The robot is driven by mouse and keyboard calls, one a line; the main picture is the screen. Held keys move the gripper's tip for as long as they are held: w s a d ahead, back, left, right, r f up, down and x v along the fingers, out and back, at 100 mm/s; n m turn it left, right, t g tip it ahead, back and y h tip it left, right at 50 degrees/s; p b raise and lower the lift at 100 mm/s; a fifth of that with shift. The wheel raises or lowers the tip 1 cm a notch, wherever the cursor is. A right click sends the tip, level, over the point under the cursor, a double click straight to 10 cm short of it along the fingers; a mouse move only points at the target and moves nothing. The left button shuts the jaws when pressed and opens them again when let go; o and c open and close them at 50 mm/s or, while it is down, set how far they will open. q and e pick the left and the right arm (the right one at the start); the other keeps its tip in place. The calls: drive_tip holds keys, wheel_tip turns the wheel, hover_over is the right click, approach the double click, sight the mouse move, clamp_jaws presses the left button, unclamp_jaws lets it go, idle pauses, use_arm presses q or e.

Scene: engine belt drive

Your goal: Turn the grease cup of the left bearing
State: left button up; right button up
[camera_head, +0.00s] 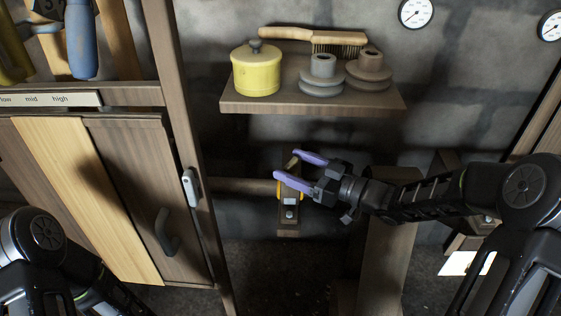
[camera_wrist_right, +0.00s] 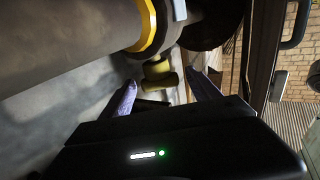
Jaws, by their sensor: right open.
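The left bearing (camera_head: 290,200) is a dark block with a yellow ring on a horizontal shaft, below the shelf. Its brass grease cup (camera_head: 291,162) is on top, partly hidden by my right gripper (camera_head: 285,164). In the right wrist view the grease cup (camera_wrist_right: 158,76) is a small stepped brass knob beside the yellow ring (camera_wrist_right: 146,27). My right gripper (camera_wrist_right: 165,88) is open, its two purple fingers on either side of the cup. I cannot tell whether either finger touches it. My left arm shows at lower left, but its gripper is out of the picture.
A shelf (camera_head: 290,104) above holds a yellow lidded pot (camera_head: 256,73), two stepped pulleys (camera_head: 322,75) and a brush (camera_head: 313,38). A wooden cabinet (camera_head: 130,180) with a handle stands to the left. The shaft (camera_head: 243,186) runs left from the bearing.

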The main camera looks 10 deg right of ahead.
sight(288, 163)
drive_tip(key=x, duration=0.4)
drive_tip(key=shift+b, duration=0.3)
drive_tip(key=c, duration=1.4)
